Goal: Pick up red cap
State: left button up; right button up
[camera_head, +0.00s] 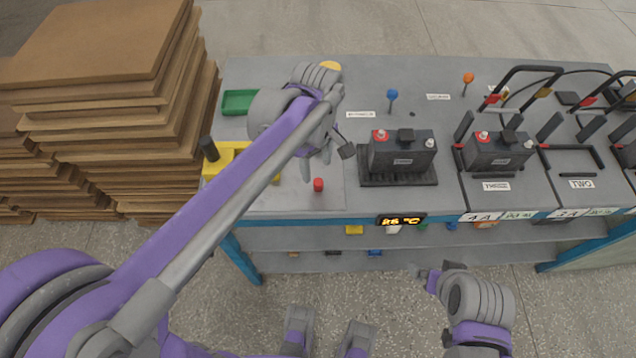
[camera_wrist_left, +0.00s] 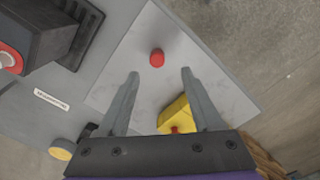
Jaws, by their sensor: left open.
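A small red cap (camera_head: 318,185) stands on a light grey panel at the left front of the bench. In the left wrist view the red cap (camera_wrist_left: 156,57) lies just beyond my left fingertips, roughly midway between them and apart from both. My left gripper (camera_head: 317,165) is open above the panel, behind the cap in the head view; its two spread fingers also show in the left wrist view (camera_wrist_left: 160,74). My right gripper (camera_head: 429,277) is in front of the bench, away from the cap; its jaws are too unclear to tell.
A yellow block (camera_head: 231,157) stands left of the cap, partly hidden by my left arm. A black battery (camera_head: 402,158) sits on a dark tray to the right, another battery (camera_head: 497,155) beyond it. A green tray (camera_head: 239,102) is at the back left; stacked brown boards (camera_head: 100,90) stand beside the bench.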

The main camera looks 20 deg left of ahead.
aim_at(318, 181)
pick_arm(q)
jog(key=shift+w+d+f+b, duration=0.1)
jog(key=shift+f+b, duration=0.1)
jog(key=shift+f, duration=1.35)
jog(key=shift+w+f+b, duration=0.1)
jog(key=shift+f+b, duration=0.05)
jog(key=shift+f, duration=1.4)
grip_shut()
